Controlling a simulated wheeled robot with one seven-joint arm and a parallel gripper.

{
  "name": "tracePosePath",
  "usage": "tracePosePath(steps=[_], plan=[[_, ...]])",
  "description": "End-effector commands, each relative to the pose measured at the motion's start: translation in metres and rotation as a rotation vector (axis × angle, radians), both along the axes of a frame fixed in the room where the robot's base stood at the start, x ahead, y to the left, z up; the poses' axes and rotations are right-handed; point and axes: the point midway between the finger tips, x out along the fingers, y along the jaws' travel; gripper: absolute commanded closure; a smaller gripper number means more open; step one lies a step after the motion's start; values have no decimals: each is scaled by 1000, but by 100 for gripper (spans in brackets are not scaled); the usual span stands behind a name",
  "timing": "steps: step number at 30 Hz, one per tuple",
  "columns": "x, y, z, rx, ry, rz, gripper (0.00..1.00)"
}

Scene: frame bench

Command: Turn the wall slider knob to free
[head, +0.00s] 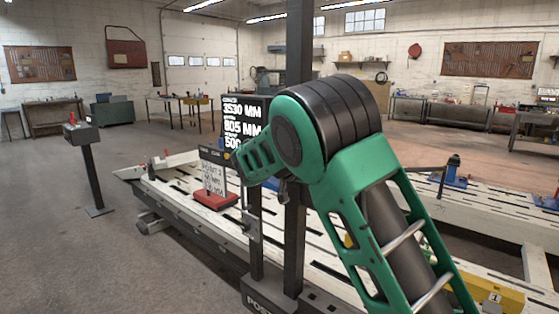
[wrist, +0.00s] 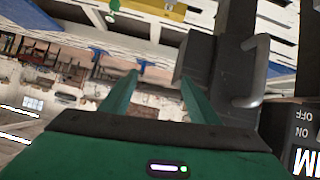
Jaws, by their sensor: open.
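A dark upright post (head: 297,150) stands in the middle of the head view, with a thinner rail beside it. A small grey block (head: 250,228) sits on the rail; I cannot tell whether it carries the slider knob. I cannot make out a marking for free. My gripper is open, its two green fingers apart with nothing between them. In the head view my arm hides the fingers.
A display (head: 240,120) with white figures stands behind my arm. A long white slotted bench (head: 185,200) runs behind the post, with a red-based sign (head: 215,198) on it. A dark pedestal (head: 92,170) stands at left. Open floor lies at left.

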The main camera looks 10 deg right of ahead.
Motion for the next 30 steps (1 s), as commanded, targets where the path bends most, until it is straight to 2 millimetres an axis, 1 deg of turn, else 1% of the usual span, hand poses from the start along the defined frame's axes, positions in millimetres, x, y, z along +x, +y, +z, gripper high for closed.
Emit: tracePosePath(steps=[1, 3, 5, 6, 8, 9, 12, 16, 19, 22, 26, 30], plan=[[13, 19, 4, -42, -50, -10, 45], [26, 41, 15, -92, -131, -29, 45], [35, 62, 25, -132, -203, -40, 45], [40, 77, 31, -155, -251, -45, 45], [44, 98, 39, -186, -319, -50, 45], [46, 112, 44, -203, -361, -49, 45], [48, 144, 55, -237, -455, -46, 45], [47, 173, 64, -261, -539, -38, 45], [46, 181, 68, -269, -569, -37, 45], [49, 178, 69, -271, -578, -38, 45], [59, 163, 69, -271, -577, -39, 45], [74, 143, 68, -271, -575, -40, 45]])
